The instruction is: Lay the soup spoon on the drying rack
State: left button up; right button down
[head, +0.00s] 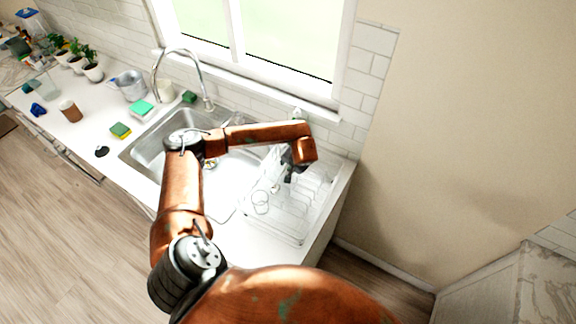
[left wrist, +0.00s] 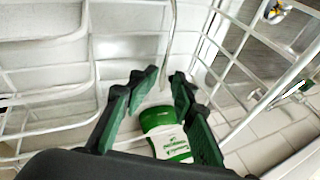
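The white wire drying rack (head: 290,226) stands on the counter right of the sink. Its wires also fill much of the left wrist view (left wrist: 45,128). My left arm reaches over the sink, and my left gripper (head: 283,174) is at the rack, small and partly hidden. In the left wrist view its green-and-black fingers (left wrist: 160,92) are apart, with a gap between them. I cannot make out the soup spoon for certain. A thin grey rod (left wrist: 171,42) rises beyond the fingertips; I cannot tell whether it is a handle or a wire. My right gripper is not in view.
A green-and-white bottle (left wrist: 165,135) shows beyond the fingers. A clear glass (head: 260,201) stands at the rack's left side. The steel sink (head: 147,152) lies left, with a tall faucet (head: 182,50). Sponges (head: 120,130) and a brown cup (head: 70,110) stand farther left.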

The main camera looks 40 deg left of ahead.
pick_arm(q)
jog(key=v, duration=1.2)
jog(key=shift+w, duration=0.1)
dwell(0.4)
